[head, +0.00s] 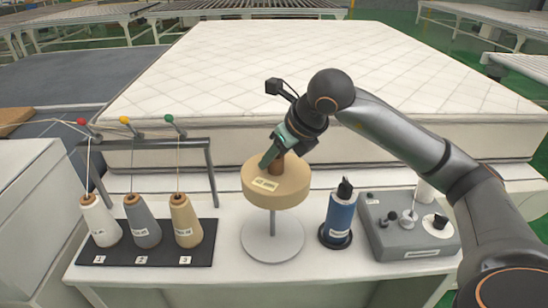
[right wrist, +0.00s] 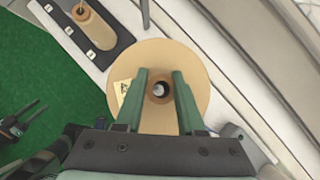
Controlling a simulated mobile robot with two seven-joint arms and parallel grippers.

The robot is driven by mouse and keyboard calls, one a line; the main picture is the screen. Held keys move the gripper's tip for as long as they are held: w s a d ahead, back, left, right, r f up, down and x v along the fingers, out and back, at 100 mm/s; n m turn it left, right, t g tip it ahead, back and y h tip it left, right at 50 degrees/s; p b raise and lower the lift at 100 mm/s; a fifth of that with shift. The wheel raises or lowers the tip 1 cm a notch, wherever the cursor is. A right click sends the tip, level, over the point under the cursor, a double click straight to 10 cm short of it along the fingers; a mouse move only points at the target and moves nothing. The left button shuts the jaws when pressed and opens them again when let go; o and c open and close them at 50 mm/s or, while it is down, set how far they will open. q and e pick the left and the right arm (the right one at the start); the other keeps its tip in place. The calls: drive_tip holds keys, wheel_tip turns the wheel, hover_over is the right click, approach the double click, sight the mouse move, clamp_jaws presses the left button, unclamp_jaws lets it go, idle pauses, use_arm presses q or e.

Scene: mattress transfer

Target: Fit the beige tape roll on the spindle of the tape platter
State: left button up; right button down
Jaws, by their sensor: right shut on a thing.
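The beige tape roll (head: 272,192) is a wide disc with a brown core and a small label. It is level above the round grey base of the tape platter (head: 272,243), with the thin spindle (head: 272,222) visible below it. My right gripper (head: 272,158) reaches down from the upper right and is shut on the roll's brown core. In the right wrist view, the green fingers of the gripper (right wrist: 160,82) lie on either side of the core of the roll (right wrist: 150,55). A grey tip shows inside the core hole. How far the spindle enters is hidden.
Three thread cones (head: 143,226) stand on a black rack at left. A blue spray-type bottle (head: 340,216) and a grey box with knobs (head: 408,232) stand at right. The quilted mattress (head: 230,70) lies behind the white table (head: 110,273).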

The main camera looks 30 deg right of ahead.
sight(279, 175)
drive_tip(key=shift+f+b, duration=2.35)
drive_tip(key=shift+f, duration=0.4)
drive_tip(key=shift+b, duration=0.35)
drive_tip(key=shift+f+b, duration=0.35)
drive_tip(key=shift+f+b, duration=0.3)
drive_tip(key=shift+f, duration=0.05)
drive_tip(key=shift+r, duration=0.35)
idle(1.5)
drive_tip(key=shift+f, duration=0.1)
